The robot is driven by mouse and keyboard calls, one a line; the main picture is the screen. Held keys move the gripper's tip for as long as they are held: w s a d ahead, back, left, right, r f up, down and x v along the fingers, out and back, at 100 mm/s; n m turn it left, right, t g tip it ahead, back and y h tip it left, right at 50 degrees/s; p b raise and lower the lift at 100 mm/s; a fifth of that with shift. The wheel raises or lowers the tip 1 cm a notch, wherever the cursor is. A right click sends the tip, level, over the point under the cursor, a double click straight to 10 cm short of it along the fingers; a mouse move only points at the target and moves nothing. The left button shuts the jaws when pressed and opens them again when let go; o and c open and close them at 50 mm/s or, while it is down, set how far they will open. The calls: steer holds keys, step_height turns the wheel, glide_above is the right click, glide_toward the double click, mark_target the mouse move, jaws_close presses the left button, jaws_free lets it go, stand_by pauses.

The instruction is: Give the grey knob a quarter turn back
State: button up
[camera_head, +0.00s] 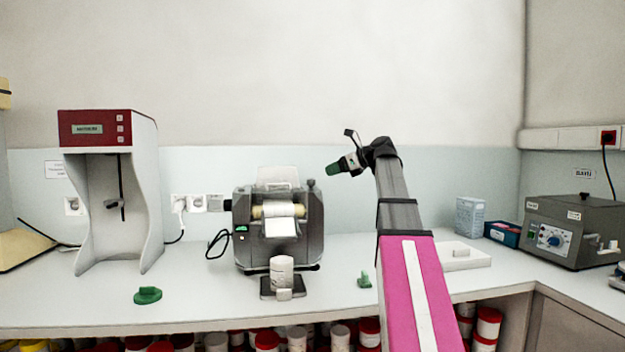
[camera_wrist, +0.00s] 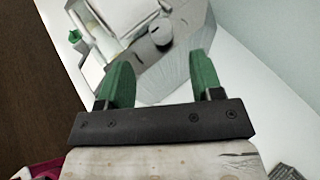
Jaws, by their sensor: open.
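The grey knob (camera_head: 311,184) stands up at the top right corner of a grey mill (camera_head: 311,222) with pale rollers. In the wrist view, what looks like the same knob (camera_wrist: 161,31) is a round grey cap beyond my fingertips, between them in the picture. My gripper (camera_head: 333,169) is in the air just above and to the right of the knob, tilted down to the left. In the wrist view my gripper (camera_wrist: 161,68) shows two green fingers spread wide, with nothing held between them. The knob appears untouched.
A white cylinder (camera_head: 282,268) stands before the mill. Green pieces lie on the bench to the left (camera_head: 147,295) and right (camera_head: 364,280). A red-topped device (camera_head: 108,125) stands left; a grey box (camera_head: 575,230) and white tray (camera_head: 480,262) are right.

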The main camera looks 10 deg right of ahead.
mark_target(313, 179)
steer(key=x, duration=0.9)
steer(key=c, duration=0.9)
